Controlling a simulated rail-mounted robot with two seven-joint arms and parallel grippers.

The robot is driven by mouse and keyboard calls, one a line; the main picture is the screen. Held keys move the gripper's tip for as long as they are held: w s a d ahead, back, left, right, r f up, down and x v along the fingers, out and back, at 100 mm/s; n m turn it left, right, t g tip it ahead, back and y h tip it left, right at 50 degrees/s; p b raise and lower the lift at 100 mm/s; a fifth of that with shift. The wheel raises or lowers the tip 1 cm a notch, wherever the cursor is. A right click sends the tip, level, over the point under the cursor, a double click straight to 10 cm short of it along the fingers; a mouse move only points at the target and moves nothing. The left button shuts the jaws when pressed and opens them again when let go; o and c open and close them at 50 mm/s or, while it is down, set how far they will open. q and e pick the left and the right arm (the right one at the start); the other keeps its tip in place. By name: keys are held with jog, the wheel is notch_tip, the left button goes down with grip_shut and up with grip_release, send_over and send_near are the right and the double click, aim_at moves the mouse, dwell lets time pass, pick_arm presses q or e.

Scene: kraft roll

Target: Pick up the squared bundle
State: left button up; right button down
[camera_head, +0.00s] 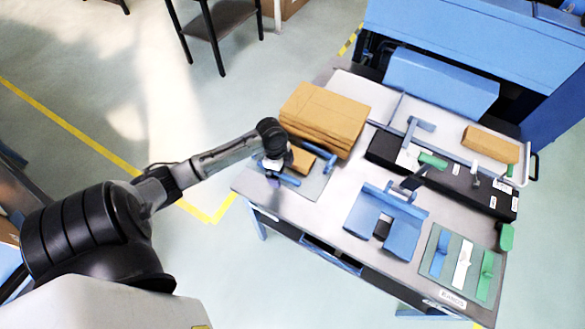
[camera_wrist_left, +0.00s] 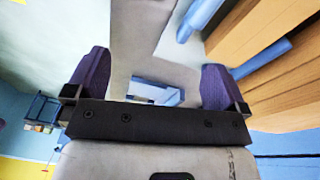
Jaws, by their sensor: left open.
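A small brown kraft bundle (camera_head: 302,160) sits between blue rails on a grey plate at the table's left end; my wrist partly hides it. A larger kraft stack (camera_head: 325,112) with uneven layers lies just behind it. Another flat, squared brown bundle (camera_head: 490,145) lies on the white tray at the right. I cannot tell for sure which one the task means. My left gripper (camera_head: 272,176) is over the left end of the table, beside the small bundle. In the left wrist view, its purple fingers (camera_wrist_left: 155,80) are apart with nothing held; brown layers (camera_wrist_left: 280,85) show to their right.
Blue rails (camera_head: 318,152) edge the grey plate (camera_head: 313,186). A black bar (camera_head: 440,172) with blue and green handles crosses the table. A blue fixture (camera_head: 385,220) and a green tool board (camera_head: 462,262) stand at the front right. A blue machine (camera_head: 480,45) borders the back.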

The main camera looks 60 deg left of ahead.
aim_at(304, 161)
pick_arm(q)
jog(key=w+a+r+m+t+h+b, duration=0.1)
jog(key=w+a+b, duration=0.3)
jog(key=a, duration=0.3)
jog(key=w+a+m+t+h+b, duration=0.1)
jog(key=w+a+b, duration=0.2)
jog(key=a+b, duration=0.35)
jog(key=x, duration=0.3)
jog(key=a+p+x, duration=0.1)
jog(key=x, duration=0.2)
jog(key=shift+w+a+f, duration=0.1)
jog(key=shift+f, duration=0.05)
jog(key=shift+b+x, duration=0.55)
jog(key=shift+x, duration=2.75)
pick_arm(e)
notch_tip(304, 161, down, 13)
pick_arm(q)
jog(key=shift+s, duration=0.25)
jog(key=shift+c, duration=0.3)
pick_arm(e)
jog(key=shift+s, duration=0.1)
pick_arm(q)
jog(key=c, duration=0.9)
pick_arm(e)
jog(key=shift+d, duration=0.1)
